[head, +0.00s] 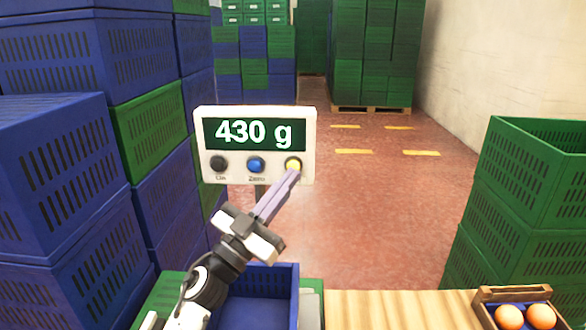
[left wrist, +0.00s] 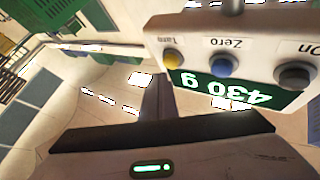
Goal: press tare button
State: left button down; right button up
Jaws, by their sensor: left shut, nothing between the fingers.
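The scale display (head: 259,112) is a white panel reading 430 g, with a black button (head: 218,164), a blue Zero button (head: 256,165) and a yellow button (head: 293,163) in a row. In the left wrist view the panel appears upside down, and the yellow button (left wrist: 172,57) carries the Tare label. My left gripper (head: 292,175) is shut and empty. Its fingertips overlap the lower edge of the yellow button in the head view. In the left wrist view the fingers (left wrist: 156,98) end close to that button; I cannot tell whether they touch it. My right gripper is out of view.
A blue crate (head: 292,290) stands below my left arm. Blue crates (head: 50,150) stack at left, green crates (head: 500,210) at right.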

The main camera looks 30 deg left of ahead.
pick_arm(q)
jog(key=shift+w, duration=0.1)
jog(key=shift+w+a, duration=0.15)
jog(key=shift+w, duration=0.15)
jog(key=shift+w+a, duration=0.25)
jog(key=shift+w, duration=0.25)
dwell(0.7)
dwell(0.3)
jog(key=shift+s+d+p, duration=0.2)
jog(key=shift+s+p, duration=0.1)
jog(key=shift+s, duration=0.15)
jog(key=shift+s+d+p, duration=0.2)
jog(key=shift+s+p, duration=0.05)
jog(key=shift+s, duration=0.2)
jog(key=shift+s, duration=0.1)
jog(key=s, duration=0.1)
jog(key=s+d+p, duration=0.1)
jog(key=s, duration=0.1)
jog(key=s+d, duration=0.1)
jog(key=shift+s+d, duration=0.1)
jog(key=shift+s, duration=0.05)
